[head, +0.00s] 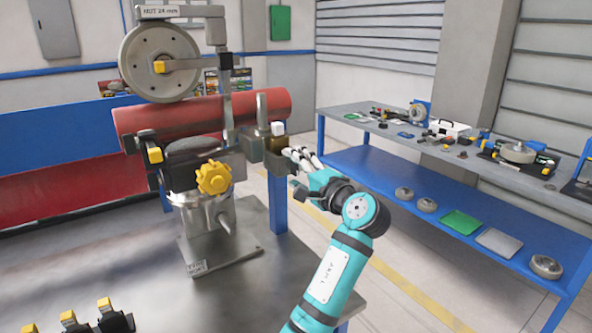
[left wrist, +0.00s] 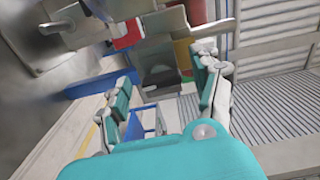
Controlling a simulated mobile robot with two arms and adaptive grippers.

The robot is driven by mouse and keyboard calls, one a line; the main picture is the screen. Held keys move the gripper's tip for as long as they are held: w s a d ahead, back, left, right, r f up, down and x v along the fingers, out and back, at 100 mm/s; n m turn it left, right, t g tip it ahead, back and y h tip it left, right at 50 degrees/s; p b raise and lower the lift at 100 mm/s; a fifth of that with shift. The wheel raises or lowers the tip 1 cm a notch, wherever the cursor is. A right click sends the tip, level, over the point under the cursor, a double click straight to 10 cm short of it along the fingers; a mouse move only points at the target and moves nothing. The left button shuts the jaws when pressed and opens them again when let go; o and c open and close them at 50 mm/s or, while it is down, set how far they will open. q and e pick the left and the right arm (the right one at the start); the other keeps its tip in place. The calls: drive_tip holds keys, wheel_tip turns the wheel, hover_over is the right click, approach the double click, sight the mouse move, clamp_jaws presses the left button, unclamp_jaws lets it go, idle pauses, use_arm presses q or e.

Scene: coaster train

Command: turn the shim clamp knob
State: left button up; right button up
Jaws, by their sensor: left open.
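A yellow lobed knob (head: 213,178) is on the front of the wheel fixture (head: 205,210). A bracket (head: 285,160) with a small pale-topped post (head: 278,129) juts from the fixture's right side. No label shows which part is the shim clamp knob. My left gripper (head: 303,158) is beside the bracket, to the right of the yellow knob. In the left wrist view my left gripper (left wrist: 163,88) has its fingers wide apart, with a dark block (left wrist: 160,78) seen between them. I cannot tell whether the fingers touch the bracket. My right gripper is out of view.
Several yellow-topped black clamps (head: 115,317) lie at the front left. A blue workbench (head: 400,165) with parts stands right, across an open floor strip.

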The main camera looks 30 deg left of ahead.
use_arm(q)
drive_tip(key=v, duration=1.1)
drive_tip(key=shift+s+d, duration=0.15)
drive_tip(key=shift+d, duration=0.15)
drive_tip(key=shift+f, duration=0.1)
